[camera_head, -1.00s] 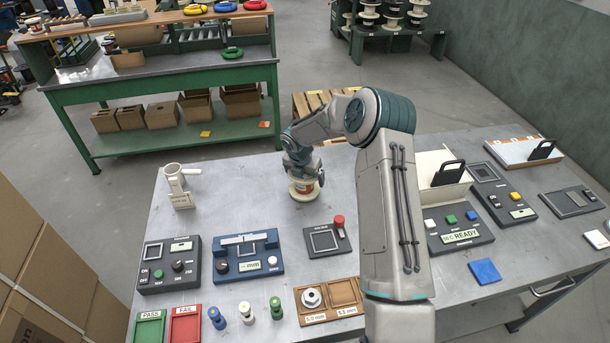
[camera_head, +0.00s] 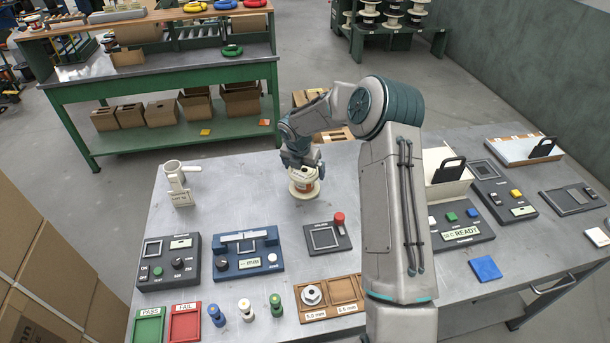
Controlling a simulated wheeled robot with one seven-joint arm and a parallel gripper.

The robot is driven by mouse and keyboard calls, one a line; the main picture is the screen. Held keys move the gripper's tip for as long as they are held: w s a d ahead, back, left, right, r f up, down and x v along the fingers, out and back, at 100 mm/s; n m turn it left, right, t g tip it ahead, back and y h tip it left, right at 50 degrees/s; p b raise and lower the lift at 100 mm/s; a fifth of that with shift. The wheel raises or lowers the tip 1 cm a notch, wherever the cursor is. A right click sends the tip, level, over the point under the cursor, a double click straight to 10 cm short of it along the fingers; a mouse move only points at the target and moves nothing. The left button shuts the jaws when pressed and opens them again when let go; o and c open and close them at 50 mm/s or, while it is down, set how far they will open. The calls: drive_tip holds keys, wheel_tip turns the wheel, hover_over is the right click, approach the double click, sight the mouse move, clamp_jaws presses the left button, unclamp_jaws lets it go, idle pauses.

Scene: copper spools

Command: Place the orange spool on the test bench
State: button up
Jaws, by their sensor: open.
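A cream spool with an orange-red winding or label (camera_head: 305,184) stands upright on the grey metal test bench (camera_head: 245,190), behind the small red-knobbed device. My gripper (camera_head: 303,168) is just above the spool, pointing down, its jaws open. The small gap between the fingers and the spool's top is hard to make out. My arm hides part of the bench at right of centre.
A cream stand (camera_head: 180,185) is left of the spool. Bare bench surrounds the spool.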

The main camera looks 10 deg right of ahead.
drive_tip(key=b+v, duration=0.1)
drive_tip(key=v, duration=0.7)
drive_tip(key=s+d+r+m+h, duration=0.1)
drive_tip(key=s+r+m, duration=0.6)
drive_tip(key=s, duration=0.3)
drive_tip(key=s+d+r+m, duration=0.1)
drive_tip(key=s+r+m, duration=0.7)
drive_tip(key=s, duration=0.2)
drive_tip(key=s+m+t+y, duration=0.1)
drive_tip(key=s+m+y, duration=0.1)
drive_tip(key=s+m, duration=1.1)
drive_tip(key=s, duration=0.5)
drive_tip(key=shift+a+r+m+y, duration=0.2)
drive_tip(key=shift+r+m+y, duration=0.15)
drive_tip(key=shift+m+y, duration=0.05)
